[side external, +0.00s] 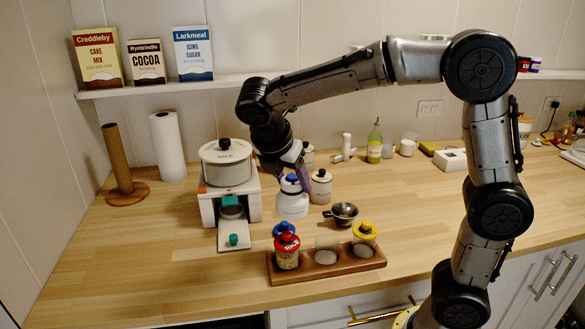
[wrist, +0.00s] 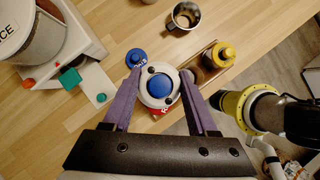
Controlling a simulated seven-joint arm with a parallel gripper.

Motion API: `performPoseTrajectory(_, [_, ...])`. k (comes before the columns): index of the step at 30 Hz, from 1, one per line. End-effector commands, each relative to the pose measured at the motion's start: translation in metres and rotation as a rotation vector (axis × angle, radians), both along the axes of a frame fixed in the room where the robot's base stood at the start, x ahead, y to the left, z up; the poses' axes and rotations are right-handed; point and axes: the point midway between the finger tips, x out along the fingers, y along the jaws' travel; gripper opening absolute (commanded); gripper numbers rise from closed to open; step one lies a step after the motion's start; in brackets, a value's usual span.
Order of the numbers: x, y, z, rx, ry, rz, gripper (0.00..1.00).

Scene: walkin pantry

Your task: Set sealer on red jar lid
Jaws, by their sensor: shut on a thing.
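The sealer (side external: 291,203) is a white, bell-shaped device with a blue button on top. My gripper (side external: 306,178) is shut on it and holds it upright in the air. In the wrist view the sealer (wrist: 160,88) sits between the purple fingers of my gripper (wrist: 160,80). The jar with the red lid (side external: 287,249) stands in the left end of the wooden rack (side external: 330,271). The sealer is above the red lid in the side view, with a gap between. In the wrist view it hides most of that jar; a bit of red (wrist: 162,111) shows below it.
A blue lid (side external: 284,229) lies just behind the rack. A yellow-lidded jar (side external: 364,238) stands in the rack's right end, with a clear-looking jar (side external: 327,249) between. A metal cup (side external: 343,213) is behind. A white dispenser (side external: 232,207) with a pot stands left.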

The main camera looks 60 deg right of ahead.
Motion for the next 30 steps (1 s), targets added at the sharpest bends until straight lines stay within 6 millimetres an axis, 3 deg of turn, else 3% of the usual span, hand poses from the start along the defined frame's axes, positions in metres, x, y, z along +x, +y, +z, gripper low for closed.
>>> performPoseTrajectory(3, [-0.009, 0.023, 0.009, 0.000, -0.002, 0.074, 0.00])
performPoseTrajectory(7, [-0.011, 0.034, 0.014, 0.000, 0.000, 0.110, 0.00])
performPoseTrajectory(14, [-0.011, 0.037, 0.005, -0.001, 0.001, 0.120, 0.00])
performPoseTrajectory(30, [-0.010, 0.036, -0.041, -0.001, 0.001, 0.117, 0.00])
